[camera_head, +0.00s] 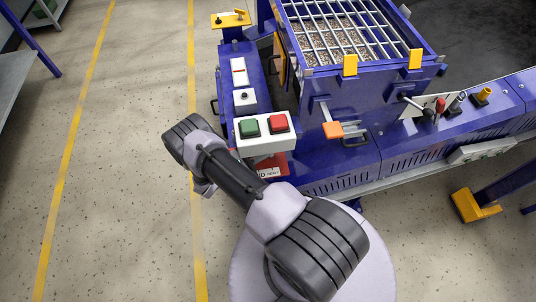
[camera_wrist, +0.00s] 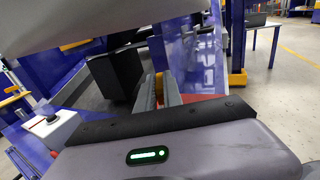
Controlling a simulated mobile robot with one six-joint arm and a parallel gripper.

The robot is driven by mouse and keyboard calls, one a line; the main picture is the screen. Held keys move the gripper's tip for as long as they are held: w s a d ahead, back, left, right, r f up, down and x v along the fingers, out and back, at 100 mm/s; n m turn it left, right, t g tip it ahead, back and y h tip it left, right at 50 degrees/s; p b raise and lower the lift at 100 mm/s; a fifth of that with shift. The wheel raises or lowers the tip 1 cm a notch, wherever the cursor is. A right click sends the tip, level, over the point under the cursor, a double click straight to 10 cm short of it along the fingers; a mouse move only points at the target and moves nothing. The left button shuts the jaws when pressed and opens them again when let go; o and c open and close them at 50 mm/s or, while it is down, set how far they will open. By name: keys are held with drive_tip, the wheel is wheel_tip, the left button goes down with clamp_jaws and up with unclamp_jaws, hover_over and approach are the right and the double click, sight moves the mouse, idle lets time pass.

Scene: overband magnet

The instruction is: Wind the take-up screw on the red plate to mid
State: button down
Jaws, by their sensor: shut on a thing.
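The red plate (camera_head: 273,166) with a white label shows in the head view below the white button box, partly covered by my arm. A strip of red (camera_wrist: 205,98) shows in the wrist view just beyond my gripper's dark front edge. My gripper (camera_wrist: 159,92) has its two grey fingers close together beside that red, with a small yellow-orange piece (camera_wrist: 158,80) between them. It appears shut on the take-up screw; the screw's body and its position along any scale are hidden. In the head view my gripper is hidden behind my arm.
A white box with a green button (camera_head: 249,128) and a red button (camera_head: 279,122) sits just above the red plate. An orange-tipped lever (camera_head: 333,129) stands to its right. A barred hopper (camera_head: 345,30) rises behind. Open floor (camera_head: 110,180) lies to the left.

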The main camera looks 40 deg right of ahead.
drive_tip(key=c, duration=1.5)
unclamp_jaws()
drive_tip(key=w+a, duration=0.1)
drive_tip(key=a, duration=1)
drive_tip(key=w+a, duration=0.1)
drive_tip(key=a, duration=0.5)
drive_tip(key=shift+w+a+p, duration=0.15)
drive_tip(key=shift+w+p, duration=0.15)
